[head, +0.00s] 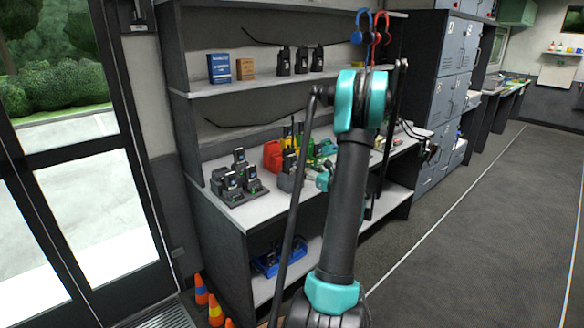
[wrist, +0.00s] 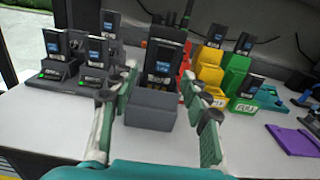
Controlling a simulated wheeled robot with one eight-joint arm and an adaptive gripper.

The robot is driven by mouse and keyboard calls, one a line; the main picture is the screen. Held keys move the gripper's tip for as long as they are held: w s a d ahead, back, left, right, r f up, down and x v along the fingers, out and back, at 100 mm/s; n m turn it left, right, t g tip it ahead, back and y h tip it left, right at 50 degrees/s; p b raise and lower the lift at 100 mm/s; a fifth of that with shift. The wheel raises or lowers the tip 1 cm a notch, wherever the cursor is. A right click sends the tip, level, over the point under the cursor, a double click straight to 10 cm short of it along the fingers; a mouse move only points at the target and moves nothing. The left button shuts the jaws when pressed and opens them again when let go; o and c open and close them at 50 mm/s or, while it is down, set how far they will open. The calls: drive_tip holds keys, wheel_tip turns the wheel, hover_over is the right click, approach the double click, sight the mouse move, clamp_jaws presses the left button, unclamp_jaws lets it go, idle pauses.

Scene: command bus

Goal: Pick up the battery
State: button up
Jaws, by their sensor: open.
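Several black batteries with blue labels stand upright in holders on the worktop. In the wrist view, one large battery (wrist: 163,60) stands in a grey holder (wrist: 150,110) straight ahead. My gripper (wrist: 159,80) is open and empty, with its fingers to the left and right of that holder. I cannot tell whether they touch it. More batteries stand in dark chargers at the left, such as this battery (wrist: 98,52). Others stand in yellow and green holders at the right, such as this battery (wrist: 244,44). In the head view my arm hides most of the gripper.
The worktop (head: 245,212) has bare room in front of the chargers. A red container (head: 272,156) stands at the back. A purple flat piece (wrist: 295,139) lies at the right in the wrist view. A shelf (head: 270,82) overhangs the worktop. Orange cones (head: 216,311) stand on the floor.

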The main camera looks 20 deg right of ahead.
sight(294, 162)
drive_tip(key=x, duration=0.4)
drive_tip(key=shift+w+d+r, duration=0.1)
drive_tip(key=shift+w+d, duration=0.1)
drive_tip(key=shift+w, duration=0.05)
drive_tip(key=shift+c, duration=0.6)
clamp_jaws()
